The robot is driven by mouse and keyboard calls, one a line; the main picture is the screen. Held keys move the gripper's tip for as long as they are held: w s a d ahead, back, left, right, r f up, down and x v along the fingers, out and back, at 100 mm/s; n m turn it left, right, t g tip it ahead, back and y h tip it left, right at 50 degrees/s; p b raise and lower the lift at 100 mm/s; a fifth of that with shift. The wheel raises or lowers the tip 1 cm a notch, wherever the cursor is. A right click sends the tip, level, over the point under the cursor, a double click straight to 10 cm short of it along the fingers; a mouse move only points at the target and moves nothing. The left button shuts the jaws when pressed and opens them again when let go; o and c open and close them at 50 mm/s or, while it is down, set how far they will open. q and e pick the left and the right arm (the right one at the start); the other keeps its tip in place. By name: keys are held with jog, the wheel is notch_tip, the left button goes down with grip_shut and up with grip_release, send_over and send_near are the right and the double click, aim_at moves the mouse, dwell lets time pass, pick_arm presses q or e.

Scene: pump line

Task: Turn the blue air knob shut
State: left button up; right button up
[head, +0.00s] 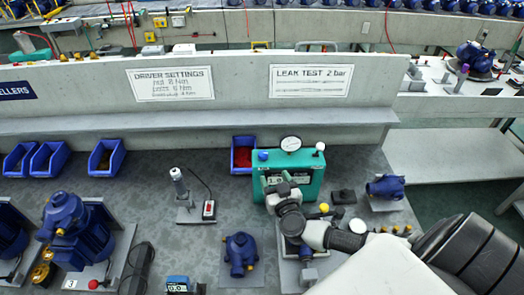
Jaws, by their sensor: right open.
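The green leak-test box (312,183) stands on the bench with a round gauge (291,144) on top. The small blue air knob (263,155) sits at the box's top left corner, upright and in plain view. My right arm comes in from the lower right. My right gripper (279,183) is in front of the box, below and slightly right of the blue knob, and looks apart from it. It is open, with nothing seen between its fingers. The wrist hides part of the box's front. My left gripper is out of view.
A white-topped lever (319,148) stands at the box's right. Blue pump housings stand in front (240,253) and to the right (386,187). A screwdriver stand (181,190), a red-filled blue bin (243,158) and blue pumps (72,228) lie left. Bare bench shows left of the box.

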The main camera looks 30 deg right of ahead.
aim_at(265, 157)
jog(key=x, duration=0.3)
jog(key=shift+w+r, duration=0.3)
jog(key=shift+w, duration=0.1)
jog(key=x, duration=0.4)
jog(key=shift+w+d+f, duration=0.15)
jog(key=shift+w+f, duration=0.05)
jog(key=shift+w, duration=0.1)
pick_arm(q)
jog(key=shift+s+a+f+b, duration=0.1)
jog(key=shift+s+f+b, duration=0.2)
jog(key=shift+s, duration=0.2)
pick_arm(e)
jog(key=shift+w+d, duration=0.15)
jog(key=shift+w, duration=0.5)
jog(key=shift+c, duration=0.2)
